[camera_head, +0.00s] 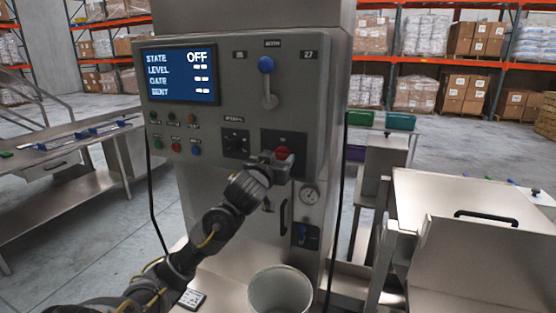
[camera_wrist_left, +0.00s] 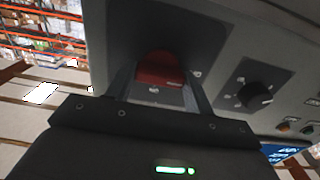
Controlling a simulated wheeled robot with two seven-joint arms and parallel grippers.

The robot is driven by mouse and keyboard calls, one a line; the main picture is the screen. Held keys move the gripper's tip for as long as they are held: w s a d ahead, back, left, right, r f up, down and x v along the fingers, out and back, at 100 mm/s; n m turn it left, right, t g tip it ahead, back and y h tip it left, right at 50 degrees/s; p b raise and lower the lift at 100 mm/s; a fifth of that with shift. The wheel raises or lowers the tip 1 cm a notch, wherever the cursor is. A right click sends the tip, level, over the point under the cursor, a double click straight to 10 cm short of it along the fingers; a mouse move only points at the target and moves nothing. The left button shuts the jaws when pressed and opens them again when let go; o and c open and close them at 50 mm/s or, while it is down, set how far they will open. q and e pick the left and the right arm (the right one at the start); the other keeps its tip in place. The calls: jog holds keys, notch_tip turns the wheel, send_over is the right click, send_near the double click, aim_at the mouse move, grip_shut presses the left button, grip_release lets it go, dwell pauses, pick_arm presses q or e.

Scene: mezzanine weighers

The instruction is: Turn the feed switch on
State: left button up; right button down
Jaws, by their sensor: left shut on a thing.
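The feed switch is a red rotary knob (camera_head: 283,153) on a dark plate at the lower right of the grey control panel (camera_head: 225,110). The panel's display (camera_head: 180,75) reads STATE OFF. My left gripper (camera_head: 272,160) is at the red knob, its fingers around it. In the left wrist view the red knob (camera_wrist_left: 160,70) sits between the two fingers of my left gripper (camera_wrist_left: 158,88), which is shut on it. Small marks show on the plate around the knob; I cannot read them. My right gripper is not in view.
A black knob (camera_head: 236,145) sits left of the red one, and a blue-topped lever (camera_head: 267,66) is above. A pale bucket (camera_head: 279,292) stands below the panel. A steel bench (camera_head: 60,150) is at left.

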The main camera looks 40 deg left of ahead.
pick_arm(q)
jog(key=shift+m, duration=0.4)
jog(key=m+b, duration=0.1)
jog(key=m, duration=0.2)
jog(key=shift+m, duration=0.4)
jog(key=m, duration=0.4)
jog(key=shift+m+b, duration=0.3)
jog(key=shift+b, duration=0.05)
jog(key=m+b, duration=0.1)
jog(key=m, duration=0.4)
jog(key=shift+m, duration=2)
jog(key=o, duration=1)
